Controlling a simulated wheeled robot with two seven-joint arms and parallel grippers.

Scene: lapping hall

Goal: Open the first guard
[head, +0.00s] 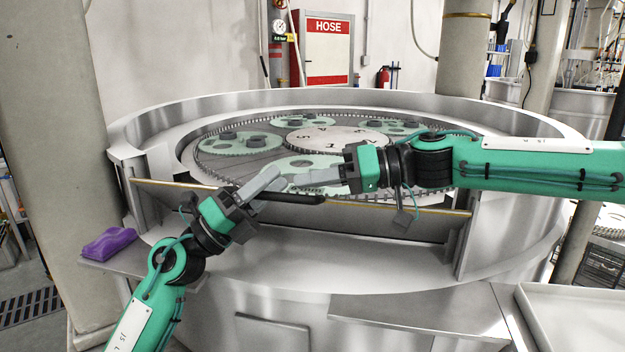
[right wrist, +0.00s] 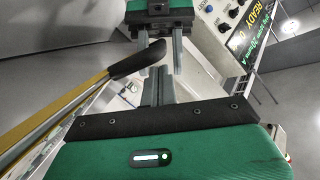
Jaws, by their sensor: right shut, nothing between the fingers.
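The first guard looks to be the low metal front panel (head: 400,222) of the round lapping machine. It stands upright with a yellowish top edge and a black handle (head: 300,197). The handle also shows in the right wrist view (right wrist: 137,60). My right gripper (head: 295,180) is above and just behind the handle, with its fingers shut and empty. My left gripper (head: 272,178) points at it from the left, tips close to the handle. Whether either gripper touches the handle is unclear.
Green toothed carriers (head: 240,142) and a pale numbered disc (head: 335,140) lie inside the machine's raised rim (head: 300,98). A purple cloth (head: 108,243) lies on the left ledge. Concrete columns stand left and behind. A control panel (right wrist: 235,30) shows in the right wrist view.

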